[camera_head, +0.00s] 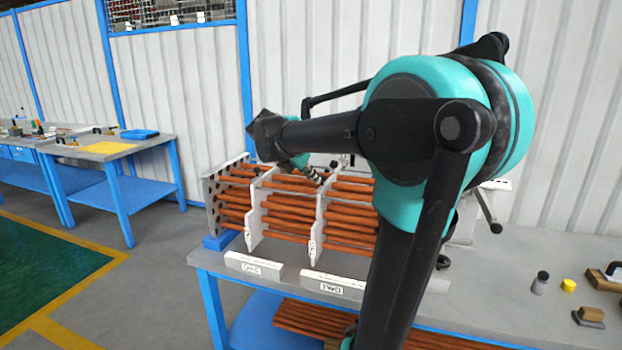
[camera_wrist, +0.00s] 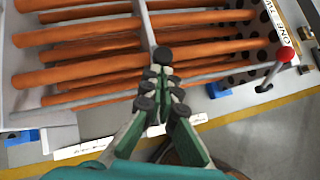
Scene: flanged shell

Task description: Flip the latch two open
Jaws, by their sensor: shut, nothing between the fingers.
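The flanged shell shows as a rack of orange-brown tubes (camera_head: 290,225) through pale upright plates (camera_head: 318,215) on a workbench. In the wrist view, the tubes (camera_wrist: 75,52) run across the picture. My gripper (camera_head: 314,178) is over the top of the tubes, pointing down. In the wrist view, my gripper (camera_wrist: 158,72) has its fingers together and empty. A round black knob (camera_wrist: 163,53) shows just beyond the fingertips; I cannot tell whether they touch. A red-knobbed lever (camera_wrist: 284,55) stands at the right end plate. I cannot tell which part is latch two.
Two white labelled blocks, a left one (camera_head: 253,265) and a right one (camera_head: 333,285), lie at the bench's front edge. A grey-and-black piece (camera_head: 540,282), a yellow piece (camera_head: 568,285) and dark-and-tan blocks (camera_head: 590,316) are on the right. My arm hides the shell's right part.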

